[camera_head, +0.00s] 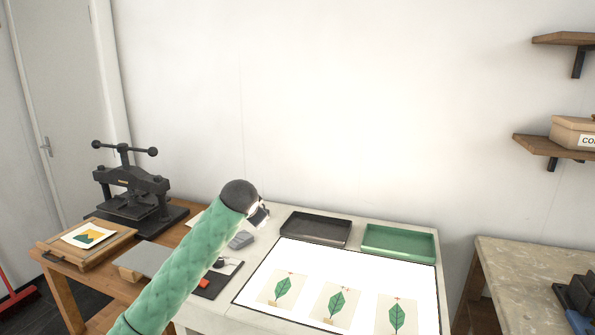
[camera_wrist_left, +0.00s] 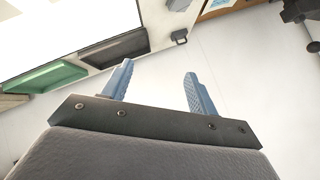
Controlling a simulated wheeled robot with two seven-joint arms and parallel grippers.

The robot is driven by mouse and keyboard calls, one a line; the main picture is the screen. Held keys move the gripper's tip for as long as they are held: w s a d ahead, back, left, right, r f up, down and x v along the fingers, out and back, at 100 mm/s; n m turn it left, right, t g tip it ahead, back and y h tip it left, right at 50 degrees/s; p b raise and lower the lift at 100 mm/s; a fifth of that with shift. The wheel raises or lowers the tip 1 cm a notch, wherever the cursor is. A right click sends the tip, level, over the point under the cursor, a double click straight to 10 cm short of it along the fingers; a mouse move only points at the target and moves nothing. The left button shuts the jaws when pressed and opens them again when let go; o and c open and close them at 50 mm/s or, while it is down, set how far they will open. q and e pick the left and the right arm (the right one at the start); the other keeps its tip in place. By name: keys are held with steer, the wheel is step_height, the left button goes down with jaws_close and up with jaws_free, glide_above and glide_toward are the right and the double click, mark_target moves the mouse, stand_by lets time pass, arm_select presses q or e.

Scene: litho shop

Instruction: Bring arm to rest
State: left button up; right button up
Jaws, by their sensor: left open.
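My left arm, in a green quilted sleeve, reaches up from the bottom left in the head view. Its gripper (camera_head: 260,213) is at the far end, over the back left of the light table (camera_head: 225,317), near the wall. In the left wrist view the two blue fingers of the left gripper (camera_wrist_left: 158,88) stand apart with nothing between them. The dark grey tray and the green tray show beyond the fingers in that view. My right gripper does not show in either view.
Three leaf prints (camera_head: 335,304) lie on the lit panel. A dark tray (camera_head: 316,229) and a green tray (camera_head: 399,243) stand behind it. A black press (camera_head: 132,189) stands on the wooden table at left. A stone-topped bench (camera_head: 520,262) is at right.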

arm_select(q)
steer(key=s+a+f+n+g, duration=0.1)
steer(key=s+f+n+g, duration=0.1)
steer(key=s+f, duration=1.4)
steer(key=s+f+n+g, duration=0.2)
steer(key=s+f+g, duration=0.1)
steer(key=s+f, duration=1.3)
steer(key=s+a+f+n+g+h, duration=0.1)
steer(key=s+f+n+g, duration=0.1)
steer(key=s+f, duration=1.4)
steer(key=s+g, duration=0.1)
steer(key=s, duration=0.8)
steer(key=shift+s+a+g, duration=0.3)
